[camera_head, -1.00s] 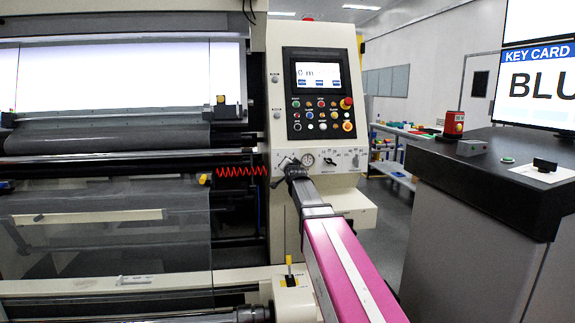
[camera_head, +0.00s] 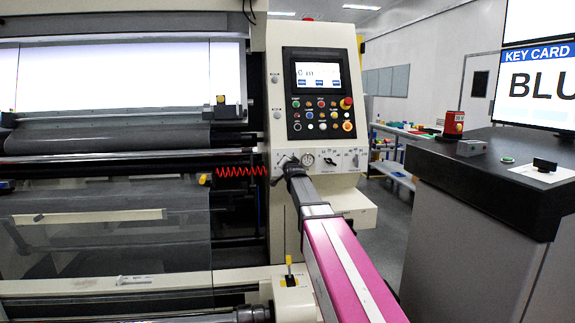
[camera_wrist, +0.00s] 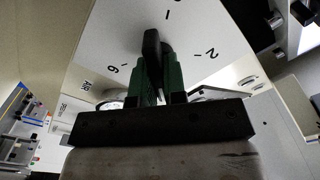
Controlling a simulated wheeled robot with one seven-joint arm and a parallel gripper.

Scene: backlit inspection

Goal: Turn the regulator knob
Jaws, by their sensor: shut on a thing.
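The black regulator knob (camera_wrist: 151,44) stands out from a pale dial face in the wrist view. The dial bears the marks 1, 2 and 6 around the knob. My gripper (camera_wrist: 160,72) has green fingers, which are shut on the knob, one on each side. In the head view my gripper (camera_head: 290,163) is at the left end of the machine's lower panel strip. There the arm hides most of the regulator knob.
A round gauge (camera_head: 308,160) and a small black selector (camera_head: 331,161) sit just right of my gripper. The button panel with a screen (camera_head: 318,92) is above. A red coiled hose (camera_head: 241,171) is to the left. A dark-topped console (camera_head: 480,150) stands at the right.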

